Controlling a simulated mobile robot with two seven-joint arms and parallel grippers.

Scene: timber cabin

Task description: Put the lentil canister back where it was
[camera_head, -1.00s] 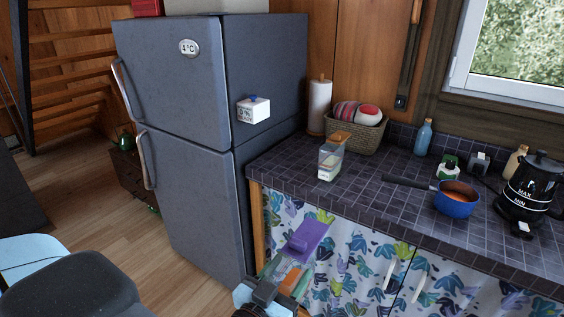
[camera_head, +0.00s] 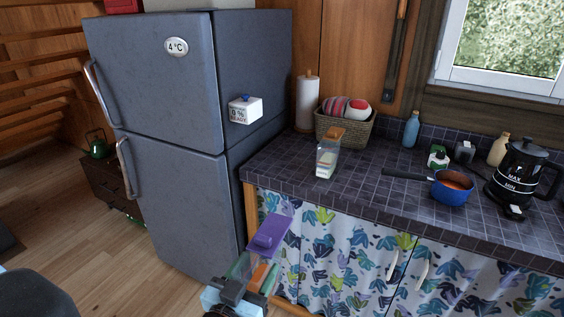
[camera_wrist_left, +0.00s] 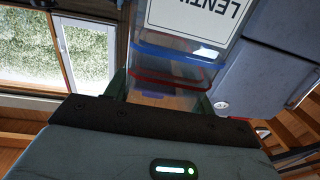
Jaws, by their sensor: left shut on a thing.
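My left gripper (camera_head: 254,274) is shut on the lentil canister (camera_head: 268,237), a clear box with a purple lid. It is held in the air in front of the patterned cabinet curtain, below the counter's edge and right of the fridge. Its lower part is partly hidden by the gripper fingers. In the left wrist view the canister (camera_wrist_left: 180,52) is between the fingers, with a white label reading "LENTI", upside down in the picture. A similar clear canister with an orange lid (camera_head: 327,158) stands upright on the counter. My right gripper is not in view.
The dark tiled counter (camera_head: 282,165) holds a basket (camera_head: 344,128), paper roll (camera_head: 308,103), blue bottle (camera_head: 411,130), blue pot (camera_head: 451,188) and black kettle (camera_head: 523,170). The fridge (camera_head: 175,180) stands left of it. Bare counter shows left of the orange-lidded canister.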

